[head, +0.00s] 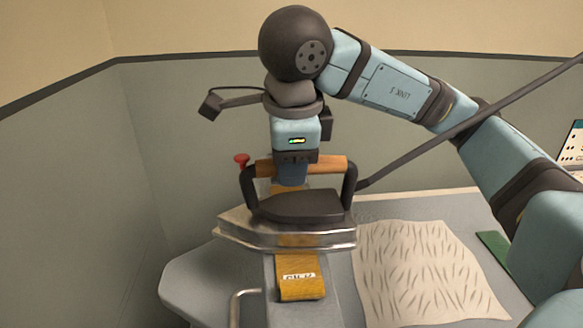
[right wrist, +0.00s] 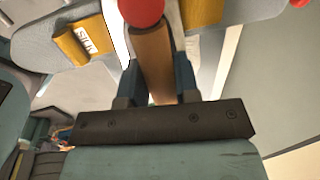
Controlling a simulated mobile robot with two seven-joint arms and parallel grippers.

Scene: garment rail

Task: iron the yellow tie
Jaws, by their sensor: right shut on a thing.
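The iron (head: 300,207) has a black body, a metal sole and a wooden handle. My right gripper (head: 292,172) is shut on that handle from above. In the right wrist view the handle (right wrist: 152,62) sits between the two fingers, with the red knob (right wrist: 141,10) at its end. The yellow tie (head: 301,284) lies lengthwise on the grey ironing board (head: 205,280), its labelled end showing in front of the iron. The iron covers the tie's middle; I cannot tell whether the sole touches it. The tie's end also shows in the right wrist view (right wrist: 78,45). My left gripper is not in view.
A cream cloth with dark crease marks (head: 425,270) lies to the right of the tie. A bent metal rod (head: 240,300) stands at the front left. The iron's black cable (head: 450,133) runs up to the right. A laptop (head: 573,143) is at the right edge.

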